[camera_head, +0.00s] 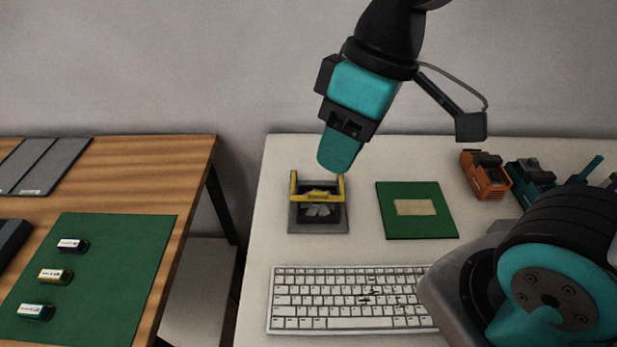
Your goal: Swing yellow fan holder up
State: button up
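The yellow fan holder (318,196) is a U-shaped yellow frame on a dark grey square base (320,228) on the white table. It shows as a crossbar with two side arms, the left one standing up. A small grey fan (320,211) lies inside the base, in front of the crossbar. My gripper (340,158) is teal with a black mount and points down, its tip just above and behind the holder in the picture. I cannot tell whether it touches the holder. Its fingers overlap in this view, so any gap between them is hidden.
A green board (430,225) with a beige patch lies right of the holder. A white keyboard (345,298) lies in front. Orange (485,175) and teal (530,178) tools stand at the right. A wooden table (180,165) with a green mat (125,250) is at left, across a gap.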

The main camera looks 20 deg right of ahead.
jog(key=w+d+f+n+h+b, duration=0.2)
jog(key=w+f+n+b, duration=0.15)
jog(key=w, duration=0.35)
jog(key=w+d+f+n+h+b, duration=0.1)
jog(key=w+d+f+n+b, duration=0.15)
jog(key=w+f, duration=0.35)
jog(key=b, duration=0.2)
send_near(318, 193)
jog(key=shift+m, duration=0.4)
notch_tip(318, 193, down, 9)
jog(key=shift+w+a+f, duration=0.1)
jog(key=shift+w+a, duration=0.05)
grip_shut()
